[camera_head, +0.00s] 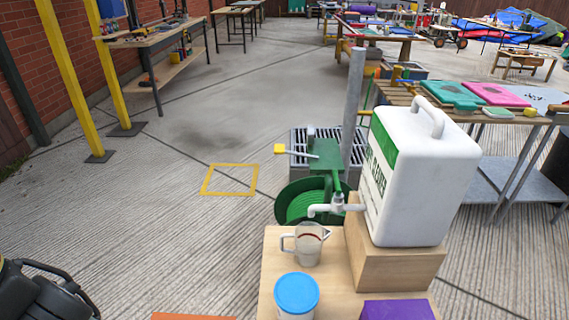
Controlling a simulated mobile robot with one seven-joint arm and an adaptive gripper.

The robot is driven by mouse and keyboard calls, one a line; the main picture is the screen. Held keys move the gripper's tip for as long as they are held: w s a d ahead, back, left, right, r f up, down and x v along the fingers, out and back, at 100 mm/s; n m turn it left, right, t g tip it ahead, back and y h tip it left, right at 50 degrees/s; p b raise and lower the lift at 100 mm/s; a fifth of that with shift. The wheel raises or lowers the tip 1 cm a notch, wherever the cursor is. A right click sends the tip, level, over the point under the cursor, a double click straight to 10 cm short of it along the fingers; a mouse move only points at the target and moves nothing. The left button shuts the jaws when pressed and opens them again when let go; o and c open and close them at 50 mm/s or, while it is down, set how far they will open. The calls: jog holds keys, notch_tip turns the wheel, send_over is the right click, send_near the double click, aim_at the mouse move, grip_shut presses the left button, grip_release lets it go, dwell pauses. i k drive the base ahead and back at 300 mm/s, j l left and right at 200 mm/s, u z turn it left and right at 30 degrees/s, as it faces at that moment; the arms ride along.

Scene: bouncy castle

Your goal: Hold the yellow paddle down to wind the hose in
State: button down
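The yellow paddle (279,148) is a small yellow block at the left end of a thin pale lever. The lever sticks out level from the green housing (325,155) of the hose reel. The green reel drum (308,204) is below it, partly hidden by the white tap and the bench. I cannot make out a loose length of hose. A black part of mine, which looks like my gripper (48,292), shows at the lower left corner, cut off by the frame. It is well apart from the paddle, and its fingertips cannot be made out clearly.
A grey post (353,95) stands behind the reel. A yellow floor square (230,180) lies left of it.

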aim_at(279, 148)
jog(key=j+z, duration=0.1)
jog(key=j, duration=0.65)
jog(key=i+j+z, duration=0.15)
jog(key=j, duration=0.6)
jog(key=i+j+z, duration=0.1)
jog(key=i+j, duration=0.35)
jog(key=i, duration=0.05)
